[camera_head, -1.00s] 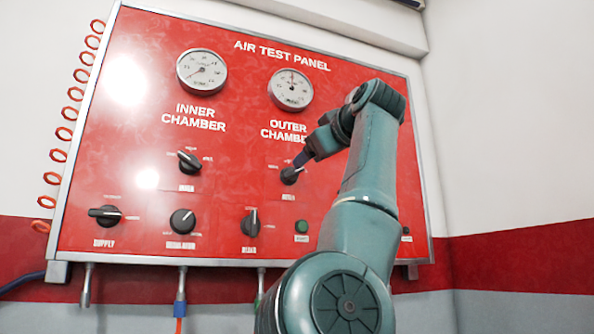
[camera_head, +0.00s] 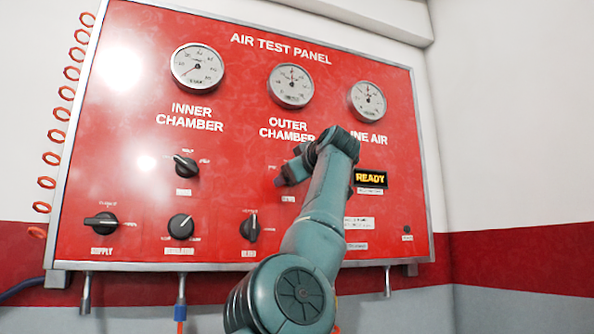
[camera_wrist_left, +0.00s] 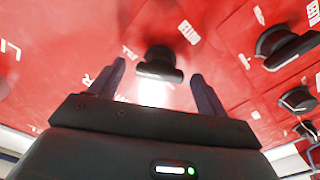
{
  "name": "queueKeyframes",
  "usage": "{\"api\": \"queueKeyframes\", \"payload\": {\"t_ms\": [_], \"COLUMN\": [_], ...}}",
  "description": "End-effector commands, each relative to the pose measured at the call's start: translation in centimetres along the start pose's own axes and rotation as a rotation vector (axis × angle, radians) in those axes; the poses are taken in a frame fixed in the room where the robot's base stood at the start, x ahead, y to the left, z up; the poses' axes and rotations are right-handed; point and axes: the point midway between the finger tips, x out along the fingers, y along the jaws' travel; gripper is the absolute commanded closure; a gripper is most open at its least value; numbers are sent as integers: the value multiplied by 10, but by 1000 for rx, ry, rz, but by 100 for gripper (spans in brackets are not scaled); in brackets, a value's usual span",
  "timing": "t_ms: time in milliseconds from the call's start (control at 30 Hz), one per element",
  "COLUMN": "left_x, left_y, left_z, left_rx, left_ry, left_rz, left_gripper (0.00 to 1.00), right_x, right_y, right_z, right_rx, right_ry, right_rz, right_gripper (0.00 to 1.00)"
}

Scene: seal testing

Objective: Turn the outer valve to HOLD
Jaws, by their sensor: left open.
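The outer valve is a black knob (camera_wrist_left: 160,65) on the red panel, below the OUTER CHAMBER label (camera_head: 287,129). In the left wrist view its bar lies roughly across the picture, ahead of my fingertips and between their lines. My left gripper (camera_wrist_left: 158,78) is open, with nothing between its fingers and a gap to the knob. In the head view my left gripper (camera_head: 284,176) covers the outer valve, so its pointer and HOLD mark cannot be read there. My right gripper is not in view.
The inner valve (camera_head: 185,167) is to the left. Supply (camera_head: 101,223), regulator (camera_head: 180,226) and bleed (camera_head: 250,227) knobs sit lower. Gauges, including the outer chamber gauge (camera_head: 291,86), are above. A READY display (camera_head: 370,178) is right of my arm.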

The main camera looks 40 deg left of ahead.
Motion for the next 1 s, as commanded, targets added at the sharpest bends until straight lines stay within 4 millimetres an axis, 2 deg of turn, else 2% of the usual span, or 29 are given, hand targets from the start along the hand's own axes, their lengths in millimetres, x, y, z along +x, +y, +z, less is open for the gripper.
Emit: {"api": "queueKeyframes", "payload": {"t_ms": [67,600,1000], "left_x": [0,0,-1], "left_y": [0,0,0], "left_z": [0,0,-1], "left_rx": [0,0,-83], "left_ry": [0,0,1], "left_rz": [0,-1,0], "left_gripper": [24,68,68], "right_x": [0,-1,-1], "right_y": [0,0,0], "right_z": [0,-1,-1], "right_rx": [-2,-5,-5], "right_ry": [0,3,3], "right_rz": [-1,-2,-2], "right_gripper": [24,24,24]}}
